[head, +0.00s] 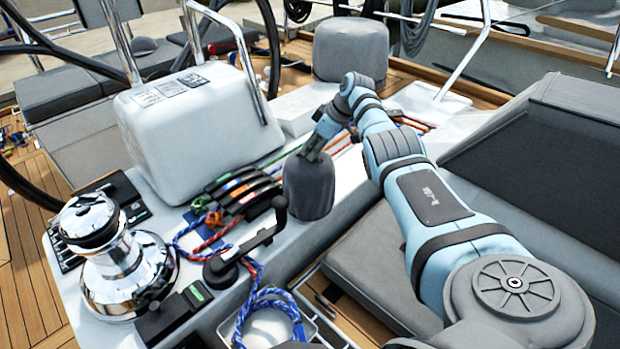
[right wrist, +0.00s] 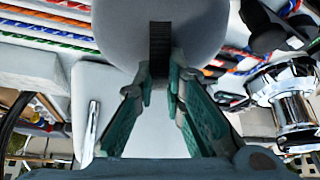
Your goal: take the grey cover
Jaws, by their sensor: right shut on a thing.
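The grey cover (head: 309,188) is a small, dark grey, rounded cylinder. It stands upright on the white console top, right of the rope clutches. My right gripper (head: 314,152) reaches down to its top from the upper right and is shut on it. In the right wrist view the cover (right wrist: 205,22) fills the top middle, with a dark ribbed strap on it between the fingertips of my right gripper (right wrist: 160,78). I cannot tell whether the cover's bottom touches the console, nor what is under it. My left gripper is not in view.
A chrome winch (head: 120,260) stands at the front left. Rope clutches (head: 238,190) with coloured ropes and a black handle (head: 250,243) are close left of the cover. A larger grey cover (head: 350,50) stands behind. A grey cushion (head: 375,275) lies to the right.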

